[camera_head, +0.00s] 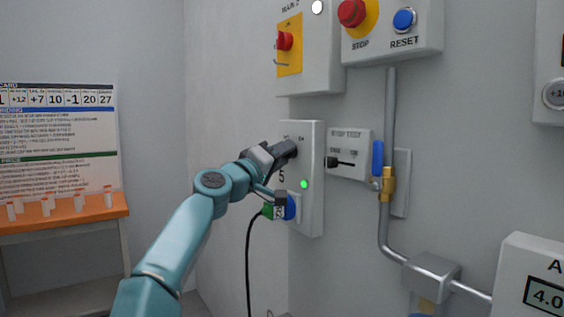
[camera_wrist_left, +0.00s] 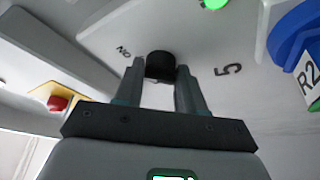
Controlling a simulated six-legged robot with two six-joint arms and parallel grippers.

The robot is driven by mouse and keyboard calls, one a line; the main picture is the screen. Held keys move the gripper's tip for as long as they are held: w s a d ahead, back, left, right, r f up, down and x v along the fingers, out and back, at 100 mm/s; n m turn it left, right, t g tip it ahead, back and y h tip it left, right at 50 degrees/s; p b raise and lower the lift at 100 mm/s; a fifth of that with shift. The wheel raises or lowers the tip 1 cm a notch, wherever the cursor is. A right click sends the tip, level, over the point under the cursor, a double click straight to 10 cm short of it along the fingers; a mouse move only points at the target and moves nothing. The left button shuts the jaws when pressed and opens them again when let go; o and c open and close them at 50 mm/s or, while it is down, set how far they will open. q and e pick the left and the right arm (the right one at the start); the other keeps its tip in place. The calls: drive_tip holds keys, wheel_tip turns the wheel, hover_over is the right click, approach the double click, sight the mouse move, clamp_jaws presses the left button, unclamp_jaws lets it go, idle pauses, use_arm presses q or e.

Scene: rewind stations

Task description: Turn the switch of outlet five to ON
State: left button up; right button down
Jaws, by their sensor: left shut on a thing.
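The outlet five box (camera_head: 312,215) is a pale panel on the wall, marked 5, with a lit green lamp (camera_head: 304,184). My left gripper (camera_head: 284,151) is at the upper part of this box. In the left wrist view its two fingers (camera_wrist_left: 160,72) are on either side of the black switch knob (camera_wrist_left: 160,62) and shut on it. The word ON is printed beside the knob, and the 5 (camera_wrist_left: 228,69) is on the other side. The fingers hide part of the knob, so its exact angle is hard to tell. My right gripper is not in view.
A blue socket (camera_head: 291,207) with a green plug and hanging black cable sits below the switch. To the right are a lever panel (camera_head: 350,155), a blue-handled valve (camera_head: 378,160) and a pipe. Red-button boxes hang above. An orange shelf (camera_head: 60,219) stands at left.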

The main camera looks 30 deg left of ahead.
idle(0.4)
use_arm(q)
drive_tip(key=o, duration=1)
drive_tip(key=b+v, duration=0.9)
drive_tip(key=v, duration=0.7)
drive_tip(key=shift+s+b, duration=0.2)
drive_tip(key=shift+b, duration=0.15)
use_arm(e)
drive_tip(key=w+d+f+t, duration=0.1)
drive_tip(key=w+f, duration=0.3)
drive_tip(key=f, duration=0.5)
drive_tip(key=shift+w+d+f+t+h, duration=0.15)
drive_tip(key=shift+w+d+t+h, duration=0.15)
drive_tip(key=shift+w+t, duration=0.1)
use_arm(q)
drive_tip(key=shift+s, duration=0.1)
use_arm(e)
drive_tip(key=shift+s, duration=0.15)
